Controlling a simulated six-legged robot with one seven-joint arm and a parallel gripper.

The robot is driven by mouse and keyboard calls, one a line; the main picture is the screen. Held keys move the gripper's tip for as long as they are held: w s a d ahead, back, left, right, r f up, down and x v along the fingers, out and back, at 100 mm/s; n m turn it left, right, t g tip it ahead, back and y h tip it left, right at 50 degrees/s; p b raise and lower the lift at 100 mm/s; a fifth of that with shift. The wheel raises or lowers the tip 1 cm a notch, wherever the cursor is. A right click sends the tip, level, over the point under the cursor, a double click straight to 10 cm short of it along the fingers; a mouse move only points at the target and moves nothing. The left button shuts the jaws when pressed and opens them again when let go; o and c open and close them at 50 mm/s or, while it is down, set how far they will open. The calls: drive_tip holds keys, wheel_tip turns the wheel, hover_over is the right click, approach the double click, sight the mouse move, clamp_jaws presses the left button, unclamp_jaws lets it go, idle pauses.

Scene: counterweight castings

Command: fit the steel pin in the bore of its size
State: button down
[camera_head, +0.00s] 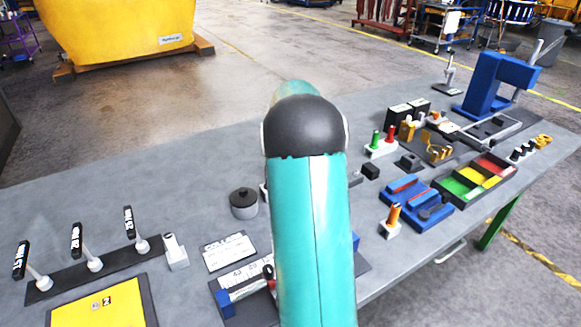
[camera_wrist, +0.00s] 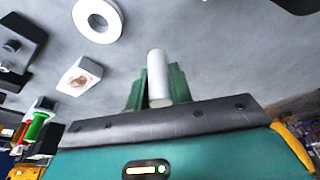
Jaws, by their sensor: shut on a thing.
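In the wrist view my gripper (camera_wrist: 157,84) has its green fingers shut on a pale cylindrical pin (camera_wrist: 156,66), the steel pin. The pin's rounded end stands out beyond the fingertips. A white ring (camera_wrist: 98,18) with a round dark opening lies on the grey surface up and left of the pin, apart from it. A pale block (camera_wrist: 80,76) with a brownish round mark on its top is left of the pin; I cannot tell whether the mark is a bore. In the head view my own arm hides the gripper and pin.
The grey bench (camera_head: 100,205) holds a lever row (camera_head: 95,264), a yellow plate (camera_head: 97,303) and a dark round pot (camera_head: 243,203) on the left. On the right are a blue fixture (camera_head: 412,202), coloured trays (camera_head: 475,178) and a blue press (camera_head: 492,84). The bench's back left is bare.

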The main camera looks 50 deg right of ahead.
drive_tip(key=shift+s+x, duration=0.2)
drive_tip(key=shift+x, duration=0.75)
drive_tip(key=shift+s+x, duration=0.25)
drive_tip(key=shift+x, duration=0.75)
drive_tip(key=shift+f, duration=0.15)
drive_tip(key=shift+f, duration=0.1)
drive_tip(key=c, duration=1.3)
unclamp_jaws()
drive_tip(key=shift+o, duration=0.2)
